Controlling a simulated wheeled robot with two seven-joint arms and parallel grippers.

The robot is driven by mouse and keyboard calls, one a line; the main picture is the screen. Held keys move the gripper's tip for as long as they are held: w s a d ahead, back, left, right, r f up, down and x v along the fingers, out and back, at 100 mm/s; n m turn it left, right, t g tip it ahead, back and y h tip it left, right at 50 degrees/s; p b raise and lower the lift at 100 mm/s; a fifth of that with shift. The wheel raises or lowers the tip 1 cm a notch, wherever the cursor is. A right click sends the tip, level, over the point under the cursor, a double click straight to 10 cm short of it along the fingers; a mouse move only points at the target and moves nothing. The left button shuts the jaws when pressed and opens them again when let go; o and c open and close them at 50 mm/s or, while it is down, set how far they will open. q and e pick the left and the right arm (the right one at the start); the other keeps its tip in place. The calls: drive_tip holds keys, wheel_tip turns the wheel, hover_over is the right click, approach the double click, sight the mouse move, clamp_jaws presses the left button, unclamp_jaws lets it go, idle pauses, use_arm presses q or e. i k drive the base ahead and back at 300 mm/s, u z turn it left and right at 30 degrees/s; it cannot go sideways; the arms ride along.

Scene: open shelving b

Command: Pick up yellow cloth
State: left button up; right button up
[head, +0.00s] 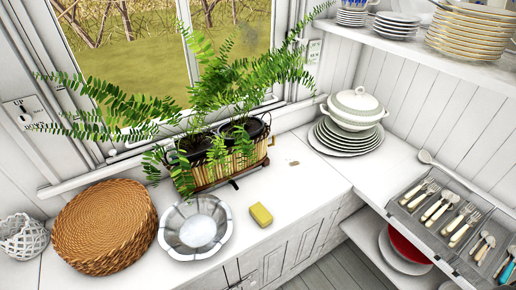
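A small yellow block-like item (261,215), which looks like a folded cloth or sponge, lies flat on the white counter (290,180) in the middle of the head view. It is just right of a silver fluted bowl and near the counter's front edge. No other yellow cloth is in view. Neither of my grippers shows in the head view.
The silver bowl (195,227) and round woven mats (104,226) stand to the left. A fern in a basket planter (222,160) is behind, under the window. Stacked plates with a tureen (352,115) and a cutlery tray (432,209) are at right. Counter right of the yellow item is clear.

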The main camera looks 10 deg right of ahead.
sight(262, 216)
drive_tip(key=k, duration=0.5)
drive_tip(key=z, duration=1.7)
drive_tip(key=i, duration=1.25)
drive_tip(key=u, duration=2.75)
